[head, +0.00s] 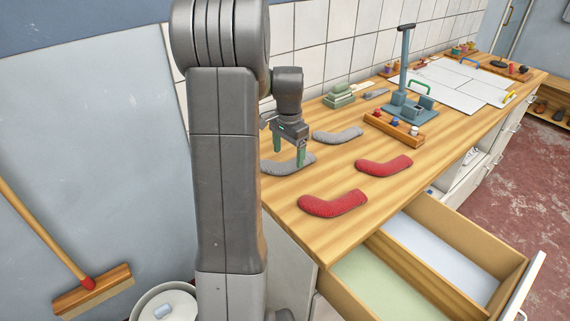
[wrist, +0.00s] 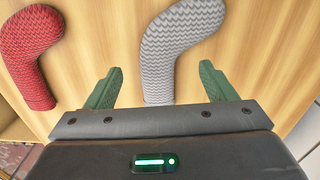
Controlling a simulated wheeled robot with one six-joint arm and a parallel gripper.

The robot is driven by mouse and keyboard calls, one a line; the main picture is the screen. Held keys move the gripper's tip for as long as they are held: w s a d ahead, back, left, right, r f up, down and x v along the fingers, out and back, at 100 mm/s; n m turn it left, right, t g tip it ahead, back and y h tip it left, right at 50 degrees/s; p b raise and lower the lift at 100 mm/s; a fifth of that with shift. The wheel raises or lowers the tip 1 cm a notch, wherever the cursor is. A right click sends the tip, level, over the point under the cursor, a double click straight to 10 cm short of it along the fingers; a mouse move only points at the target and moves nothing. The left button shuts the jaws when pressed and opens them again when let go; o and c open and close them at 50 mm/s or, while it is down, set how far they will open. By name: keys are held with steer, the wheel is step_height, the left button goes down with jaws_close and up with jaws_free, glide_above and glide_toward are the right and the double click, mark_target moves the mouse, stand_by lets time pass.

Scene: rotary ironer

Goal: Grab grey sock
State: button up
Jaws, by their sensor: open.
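A grey knitted sock (head: 285,166) lies on the wooden worktop below my gripper (head: 289,158). A second grey sock (head: 338,135) lies further back. In the wrist view one grey sock (wrist: 168,50) sits between the green fingers of my gripper (wrist: 160,75), with a gap on either side. Its lower end is hidden behind the gripper body. The fingers are open and hold nothing. Two red socks lie nearer the worktop's front edge, one in front (head: 333,203) and one further along (head: 384,166). A red sock also shows at left in the wrist view (wrist: 30,45).
An open drawer (head: 440,250) with pale compartments juts out below the worktop (head: 290,200). A blue-grey stand (head: 403,90), a wooden tray (head: 393,128) and folded green cloths (head: 339,96) stand further back. A tiled wall runs behind.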

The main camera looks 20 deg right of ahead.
mark_target(288, 163)
steer(key=shift+f, duration=1.5)
steer(key=c, duration=1.2)
steer(key=shift+c, duration=0.2)
